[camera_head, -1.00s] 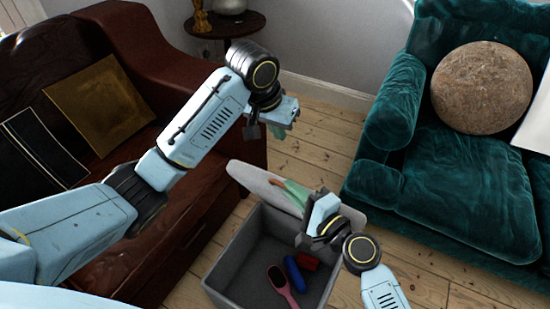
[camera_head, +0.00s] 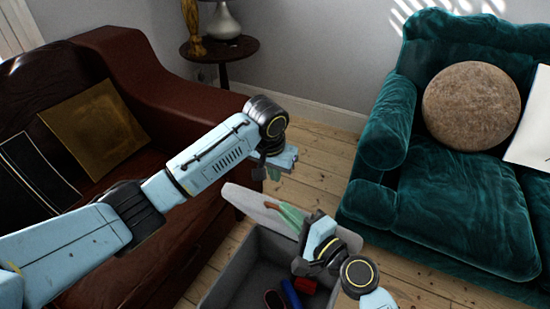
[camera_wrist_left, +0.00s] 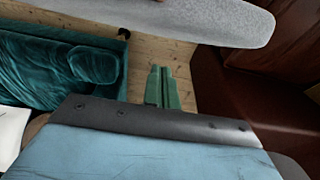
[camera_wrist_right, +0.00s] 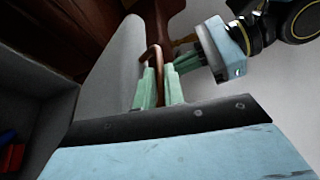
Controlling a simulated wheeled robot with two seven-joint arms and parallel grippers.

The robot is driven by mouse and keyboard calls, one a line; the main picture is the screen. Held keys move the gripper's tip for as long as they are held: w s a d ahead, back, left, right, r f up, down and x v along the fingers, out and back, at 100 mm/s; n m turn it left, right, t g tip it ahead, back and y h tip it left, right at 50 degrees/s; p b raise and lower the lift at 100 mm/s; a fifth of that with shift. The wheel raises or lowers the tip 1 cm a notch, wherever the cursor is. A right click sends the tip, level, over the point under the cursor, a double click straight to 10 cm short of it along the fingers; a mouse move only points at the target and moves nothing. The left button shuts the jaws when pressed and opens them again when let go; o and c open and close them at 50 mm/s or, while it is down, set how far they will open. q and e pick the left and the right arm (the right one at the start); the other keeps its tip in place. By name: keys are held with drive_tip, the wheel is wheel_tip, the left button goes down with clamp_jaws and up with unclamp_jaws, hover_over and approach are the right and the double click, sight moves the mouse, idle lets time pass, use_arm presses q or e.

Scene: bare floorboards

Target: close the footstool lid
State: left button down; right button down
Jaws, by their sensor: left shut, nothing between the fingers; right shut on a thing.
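The footstool is a grey open box (camera_head: 226,283) on the floor. Its grey lid (camera_head: 243,201) stands raised at the far side; it also shows in the left wrist view (camera_wrist_left: 190,22) and the right wrist view (camera_wrist_right: 119,68). A brown loop handle (camera_wrist_right: 153,54) is on the lid. My right gripper (camera_head: 290,213) is shut on this handle, and its green fingers (camera_wrist_right: 158,88) close around it. My left gripper (camera_head: 273,173) is shut and empty just beyond the lid, close to it. Its green fingers (camera_wrist_left: 162,87) are together. I cannot tell whether it touches the lid.
The box holds a blue item (camera_head: 291,293), a red item (camera_head: 304,285) and a partly hidden brush (camera_head: 273,299). A brown leather sofa (camera_head: 190,100) stands left and a green velvet sofa (camera_head: 455,215) right. Floorboards (camera_head: 322,157) between them are free.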

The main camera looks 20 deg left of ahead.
use_arm(q)
drive_tip(key=shift+s+a+f, duration=0.15)
drive_tip(key=shift+s+f, duration=0.1)
drive_tip(key=shift+s, duration=0.4)
drive_tip(key=shift+s+a+f, duration=0.1)
drive_tip(key=shift+s+f, duration=0.15)
drive_tip(key=shift+s, duration=0.35)
